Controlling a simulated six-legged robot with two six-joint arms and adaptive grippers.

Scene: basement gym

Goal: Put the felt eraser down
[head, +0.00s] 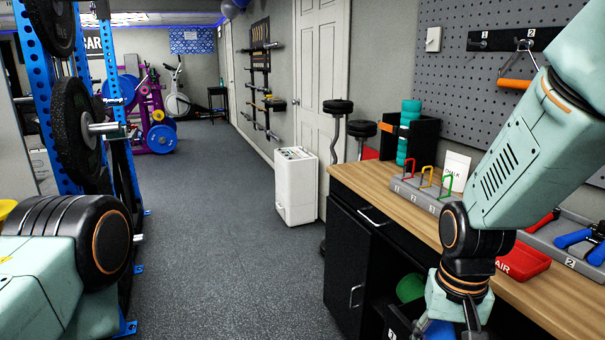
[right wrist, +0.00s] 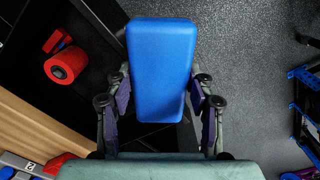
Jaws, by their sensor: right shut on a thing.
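A blue block, which I take to be the felt eraser (right wrist: 160,65), sits between the two fingers of my right gripper (right wrist: 161,88) in the right wrist view. The fingers press on its left and right sides, and its broad blue face is towards the camera. In the head view the right gripper (head: 450,331) is at the bottom edge, in front of the open workbench cabinet, and is partly cut off. A bit of blue, likely the eraser (head: 438,330), shows there. My left gripper is out of the picture; only part of that arm shows at lower left.
The wooden workbench top (head: 385,190) runs along the right, with a numbered hook rack (head: 422,192) and a red tray (head: 522,262). A green thing (head: 410,288) is in the cabinet. A red roll (right wrist: 66,64) lies left of the eraser. The grey floor (head: 225,230) is open.

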